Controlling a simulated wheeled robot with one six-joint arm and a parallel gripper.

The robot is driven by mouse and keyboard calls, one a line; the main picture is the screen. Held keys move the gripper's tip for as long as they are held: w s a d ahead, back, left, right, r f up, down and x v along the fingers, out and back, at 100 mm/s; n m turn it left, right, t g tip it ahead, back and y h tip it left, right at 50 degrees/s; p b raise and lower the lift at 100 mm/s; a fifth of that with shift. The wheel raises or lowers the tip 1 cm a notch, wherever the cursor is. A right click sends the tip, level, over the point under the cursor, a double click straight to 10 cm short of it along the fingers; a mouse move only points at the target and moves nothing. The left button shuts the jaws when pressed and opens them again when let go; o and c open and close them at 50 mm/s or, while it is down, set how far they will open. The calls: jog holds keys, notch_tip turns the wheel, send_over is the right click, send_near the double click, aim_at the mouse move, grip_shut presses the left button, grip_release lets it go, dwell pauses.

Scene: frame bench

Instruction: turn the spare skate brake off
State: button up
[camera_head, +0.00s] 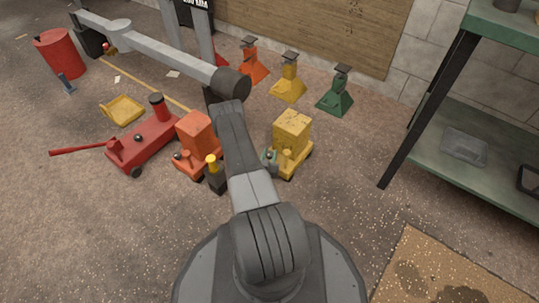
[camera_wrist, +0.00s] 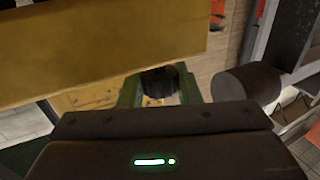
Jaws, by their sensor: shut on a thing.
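A yellow skate (camera_head: 291,130) with a tall block stands just right of my arm in the head view. Its yellow block (camera_wrist: 100,45) fills the top of the wrist view. My gripper's green fingers (camera_wrist: 160,92) are shut around a dark round knob (camera_wrist: 158,80) below that block. In the head view my gripper (camera_head: 268,158) shows small at the yellow skate's left front, mostly hidden by my arm. An orange skate (camera_head: 196,130) stands left of my arm, with small knobs at its front. I cannot tell the brake's setting, nor which skate is the spare.
A red trolley jack (camera_head: 142,143) with a long handle lies left of the orange skate. A yellow tray (camera_head: 122,110), a red drum (camera_head: 60,53) and orange, yellow and green stands (camera_head: 337,95) are behind. A green shelf (camera_head: 465,180) is right. Floor between skates and shelf is clear.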

jog(key=shift+m+g+h, duration=0.5)
jog(key=shift+m+h, duration=0.5)
jog(key=shift+h, duration=0.5)
jog(key=o, duration=0.7)
jog(key=shift+s, duration=0.1)
